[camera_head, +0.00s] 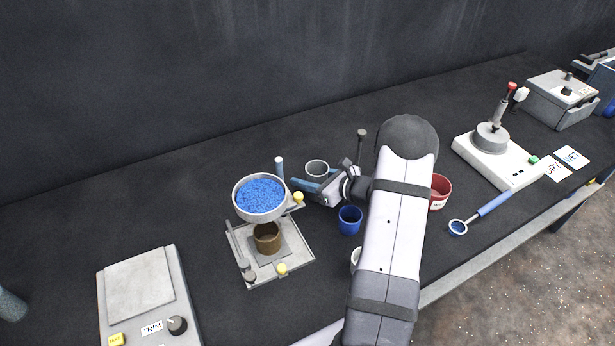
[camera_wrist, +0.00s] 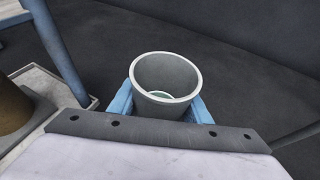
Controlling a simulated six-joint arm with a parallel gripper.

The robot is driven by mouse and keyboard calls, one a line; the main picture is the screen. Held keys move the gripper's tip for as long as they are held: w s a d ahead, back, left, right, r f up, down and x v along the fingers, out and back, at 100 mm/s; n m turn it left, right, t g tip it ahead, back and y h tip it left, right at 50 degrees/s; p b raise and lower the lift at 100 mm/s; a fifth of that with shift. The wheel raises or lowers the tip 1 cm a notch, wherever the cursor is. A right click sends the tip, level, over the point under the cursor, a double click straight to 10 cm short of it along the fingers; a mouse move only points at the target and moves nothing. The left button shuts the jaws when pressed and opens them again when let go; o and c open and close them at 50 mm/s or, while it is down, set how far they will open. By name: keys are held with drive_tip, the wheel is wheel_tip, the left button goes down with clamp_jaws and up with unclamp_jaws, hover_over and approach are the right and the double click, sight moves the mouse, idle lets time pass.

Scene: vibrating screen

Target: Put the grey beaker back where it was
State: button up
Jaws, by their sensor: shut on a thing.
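The grey beaker (camera_head: 317,168) is upright behind my gripper, just right of the sieve stand in the head view. In the wrist view the grey beaker (camera_wrist: 166,78) sits between the two blue fingers of my gripper (camera_wrist: 160,108), which are shut on its sides. A pale green ring shows low inside it. In the head view my gripper (camera_head: 308,186) is partly hidden by my own wrist. I cannot tell whether the beaker's base touches the table.
A sieve of blue granules (camera_head: 261,195) stands left over a brown cup (camera_head: 267,238) on a plate. A blue cup (camera_head: 350,219) is in front of my gripper. Bare table is behind.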

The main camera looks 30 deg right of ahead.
drive_tip(key=shift+f, duration=0.3)
drive_tip(key=shift+f, duration=0.15)
drive_tip(key=o, duration=1.2)
drive_tip(key=shift+o, duration=0.2)
